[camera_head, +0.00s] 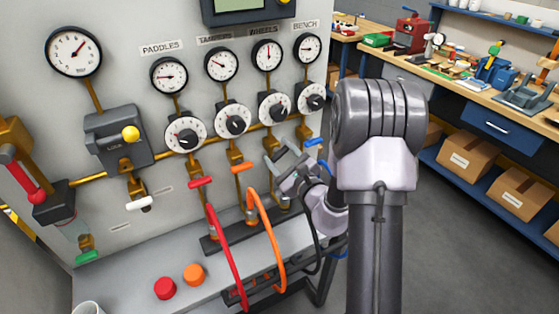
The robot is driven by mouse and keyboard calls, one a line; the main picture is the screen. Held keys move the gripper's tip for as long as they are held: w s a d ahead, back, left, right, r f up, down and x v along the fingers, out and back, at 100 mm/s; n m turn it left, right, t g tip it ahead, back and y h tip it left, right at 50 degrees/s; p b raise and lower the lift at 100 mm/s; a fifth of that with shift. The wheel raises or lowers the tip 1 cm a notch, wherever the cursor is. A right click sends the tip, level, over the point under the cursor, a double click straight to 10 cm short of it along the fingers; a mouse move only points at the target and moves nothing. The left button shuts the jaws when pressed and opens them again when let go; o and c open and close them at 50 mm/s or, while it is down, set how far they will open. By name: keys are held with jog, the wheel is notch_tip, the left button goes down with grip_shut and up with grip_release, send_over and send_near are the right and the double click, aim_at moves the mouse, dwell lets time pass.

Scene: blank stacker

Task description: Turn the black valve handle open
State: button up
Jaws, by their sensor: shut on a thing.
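My gripper (281,160) reaches in from the right to the pipe under the third dial, labelled WHEELS. It is shut at the place of that line's valve, and its fingers hide most or all of the black valve handle. How the handle is turned cannot be told. Neighbouring lines carry a red handle (200,182), an orange handle (243,167) and a blue handle (315,142). The white-faced black knob (273,106) sits above my gripper, with the WHEELS gauge (267,55) over it.
Red (228,245) and orange (267,228) hoses hang just left of my gripper. A grey shelf (130,285) below holds a red knob (165,288) and an orange knob (194,274). A workbench (500,90) with tools and boxes stands at right, with open floor before it.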

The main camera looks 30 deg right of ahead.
jog(key=n+b, duration=0.6)
jog(key=shift+f, duration=0.3)
jog(key=n+b, duration=0.2)
jog(key=n, duration=0.3)
jog(key=shift+a+r, duration=0.1)
jog(key=shift+n, duration=0.3)
jog(key=o, duration=1.4)
jog(key=shift+c, duration=0.2)
